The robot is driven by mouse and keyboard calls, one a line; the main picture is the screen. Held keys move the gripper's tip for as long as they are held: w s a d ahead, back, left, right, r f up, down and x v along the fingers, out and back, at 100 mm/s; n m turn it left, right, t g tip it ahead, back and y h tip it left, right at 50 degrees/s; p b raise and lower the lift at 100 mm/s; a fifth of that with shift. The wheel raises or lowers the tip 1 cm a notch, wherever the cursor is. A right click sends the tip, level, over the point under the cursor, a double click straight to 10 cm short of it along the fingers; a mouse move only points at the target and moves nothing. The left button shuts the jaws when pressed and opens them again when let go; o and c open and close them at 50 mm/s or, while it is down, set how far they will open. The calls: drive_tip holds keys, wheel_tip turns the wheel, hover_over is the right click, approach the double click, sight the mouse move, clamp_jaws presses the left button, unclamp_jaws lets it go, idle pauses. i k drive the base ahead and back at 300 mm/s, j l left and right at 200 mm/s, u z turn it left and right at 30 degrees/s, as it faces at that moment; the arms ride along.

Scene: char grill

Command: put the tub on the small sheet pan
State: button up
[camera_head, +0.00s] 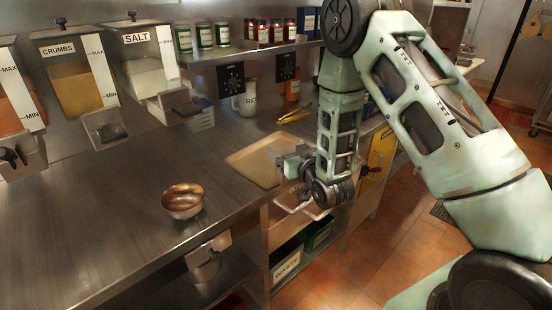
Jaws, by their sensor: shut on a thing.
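My gripper (291,163) is at the end of the pale green arm, over the right edge of a flat tan rectangular pan (247,168) on the counter. The pan looks like the small sheet pan; its right part is hidden by my gripper and arm. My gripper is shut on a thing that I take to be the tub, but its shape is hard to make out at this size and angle. I cannot tell whether the held thing touches the pan.
A copper bowl (183,200) stands on the steel counter (120,220) at the left. A white jug (245,101), an orange bottle (292,90) and yellow tongs (296,114) are behind the pan. Wall dispensers (75,85) overhang the back left. The counter's front edge is close to my gripper.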

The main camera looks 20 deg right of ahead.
sight(260, 169)
drive_tip(key=i+l+u, duration=0.15)
drive_tip(key=l+u, duration=0.2)
drive_tip(key=i+l+u, duration=0.15)
drive_tip(key=l+u, duration=0.25)
drive_tip(key=j, duration=0.15)
